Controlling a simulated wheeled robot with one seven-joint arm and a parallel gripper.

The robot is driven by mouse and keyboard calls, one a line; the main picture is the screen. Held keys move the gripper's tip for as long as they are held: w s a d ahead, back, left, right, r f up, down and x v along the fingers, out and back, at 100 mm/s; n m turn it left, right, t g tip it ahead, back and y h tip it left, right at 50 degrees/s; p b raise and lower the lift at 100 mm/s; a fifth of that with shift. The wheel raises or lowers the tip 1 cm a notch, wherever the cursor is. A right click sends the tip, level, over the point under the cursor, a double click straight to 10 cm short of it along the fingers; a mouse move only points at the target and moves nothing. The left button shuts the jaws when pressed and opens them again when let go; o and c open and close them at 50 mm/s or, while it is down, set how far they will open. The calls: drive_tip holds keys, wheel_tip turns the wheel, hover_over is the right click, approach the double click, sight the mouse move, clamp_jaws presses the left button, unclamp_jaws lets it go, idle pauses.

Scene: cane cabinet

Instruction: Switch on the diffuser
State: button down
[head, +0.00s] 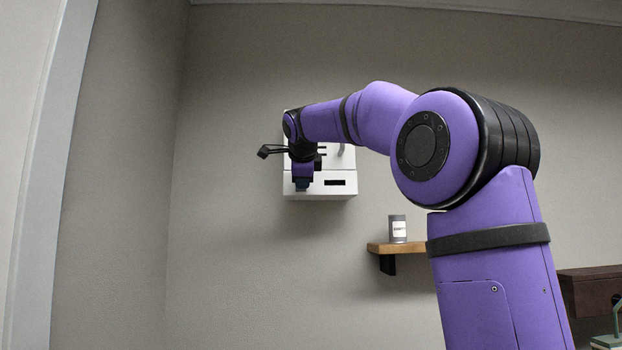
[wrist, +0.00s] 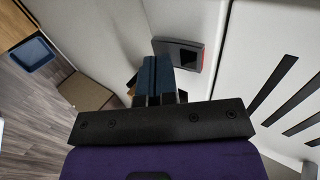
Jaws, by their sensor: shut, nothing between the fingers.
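The diffuser appears to be the white wall-mounted box (head: 318,192), partly hidden behind my arm in the head view. A dark rectangle shows on its lower front. In the wrist view its white face (wrist: 255,65) has several black slots at the right. A dark grey rocker-like switch (wrist: 183,51) with a red edge sits on the white surface near my fingertips. My gripper (head: 303,186) is shut and empty, pointing down in front of the box's lower left. In the wrist view its fingers (wrist: 155,75) end beside the switch; I cannot tell whether they touch it.
A wooden shelf (head: 405,247) with a grey can (head: 397,229) is on the wall below and right of the box. A dark brown cabinet (head: 592,290) stands at the lower right. A blue tray (wrist: 30,55) lies low at the left. The wall left of the box is clear.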

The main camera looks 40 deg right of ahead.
drive_tip(key=shift+w, duration=0.1)
drive_tip(key=shift+w+d+f, duration=0.15)
drive_tip(key=shift+d+f, duration=0.1)
drive_tip(key=shift+f, duration=0.15)
idle(0.3)
drive_tip(key=shift+r, duration=0.1)
